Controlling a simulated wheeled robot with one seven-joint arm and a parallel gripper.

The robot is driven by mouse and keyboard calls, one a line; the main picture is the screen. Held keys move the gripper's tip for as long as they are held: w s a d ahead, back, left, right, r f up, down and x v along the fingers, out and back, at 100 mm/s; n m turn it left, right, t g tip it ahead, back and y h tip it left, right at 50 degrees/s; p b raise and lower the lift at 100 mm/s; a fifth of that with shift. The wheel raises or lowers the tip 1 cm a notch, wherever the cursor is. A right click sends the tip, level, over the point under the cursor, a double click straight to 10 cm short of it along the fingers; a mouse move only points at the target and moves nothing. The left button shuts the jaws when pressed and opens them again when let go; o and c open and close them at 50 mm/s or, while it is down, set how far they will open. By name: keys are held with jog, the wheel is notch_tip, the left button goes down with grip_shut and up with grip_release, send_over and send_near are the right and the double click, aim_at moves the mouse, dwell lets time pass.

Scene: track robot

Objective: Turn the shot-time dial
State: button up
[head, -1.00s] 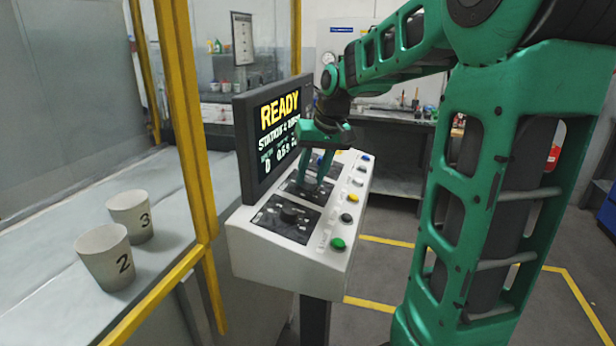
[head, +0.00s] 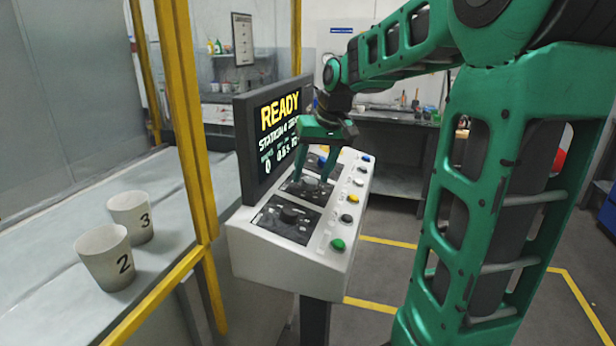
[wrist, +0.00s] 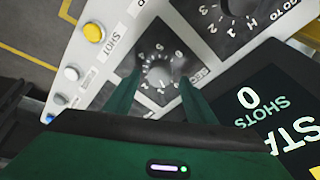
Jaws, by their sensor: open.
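The shot-time dial (wrist: 158,74) is a round grey knob on a dark plate, ringed by white numbers, with a partly hidden "SEC" label beside it. In the wrist view it shows between the fingertips of my gripper (wrist: 158,82). My gripper (head: 313,182) is open in the head view, pointing down over the middle dial plate of the white control console (head: 285,258). The fingers stand on either side of the dial. Whether they touch it cannot be told. The screen (head: 280,125) behind reads "READY", with smaller blurred text and a 0 below.
A second dial (head: 290,215) sits on the nearer plate. Green (head: 338,244), yellow (head: 352,199) and other buttons line the console's right side. A yellow post (head: 190,120) stands left of it. Cups 2 (head: 104,258) and 3 (head: 131,216) stand on the left counter.

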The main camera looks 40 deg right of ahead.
jog(key=v, duration=0.9)
jog(key=shift+r, duration=0.3)
jog(key=shift+s, duration=0.1)
